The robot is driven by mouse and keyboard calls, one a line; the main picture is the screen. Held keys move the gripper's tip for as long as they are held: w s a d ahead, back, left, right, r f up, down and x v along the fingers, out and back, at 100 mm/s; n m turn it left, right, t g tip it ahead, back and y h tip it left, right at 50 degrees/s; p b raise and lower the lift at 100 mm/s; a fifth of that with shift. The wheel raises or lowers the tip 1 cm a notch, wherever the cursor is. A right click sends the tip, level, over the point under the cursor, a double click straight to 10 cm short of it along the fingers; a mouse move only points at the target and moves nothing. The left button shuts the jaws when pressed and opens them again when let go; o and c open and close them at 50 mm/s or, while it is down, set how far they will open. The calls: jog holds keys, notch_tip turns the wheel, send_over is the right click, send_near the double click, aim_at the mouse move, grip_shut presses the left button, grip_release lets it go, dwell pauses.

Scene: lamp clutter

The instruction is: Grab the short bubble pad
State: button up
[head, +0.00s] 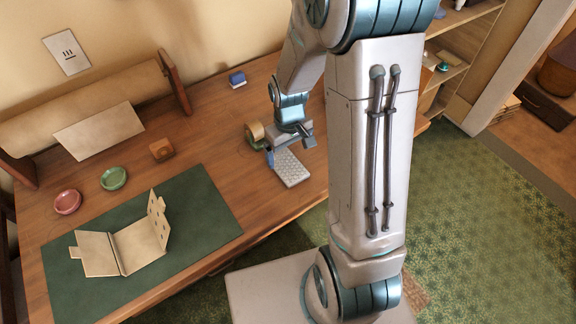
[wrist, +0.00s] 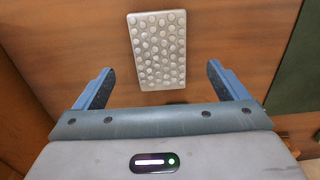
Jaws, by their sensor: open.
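The short bubble pad (head: 291,168) is a pale grey rectangle covered with round bumps, lying flat on the wooden desk. In the wrist view the pad (wrist: 158,50) lies ahead of my gripper (wrist: 160,82), roughly centred between the two blue fingers. My gripper is open and empty, with the fingers apart from the pad. In the head view my gripper (head: 289,146) is over the desk by the far end of the pad and covers part of that area.
A tape roll (head: 255,134) stands close to my gripper. A blue block (head: 237,80) lies farther back. A green mat (head: 205,203) with a folded card piece (head: 140,248) lies to the left, with green (head: 113,179) and red (head: 67,202) dishes beyond. The desk's front edge is near the pad.

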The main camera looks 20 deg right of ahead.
aim_at(289, 167)
jog(key=shift+f, duration=3.05)
jog(key=c, duration=1)
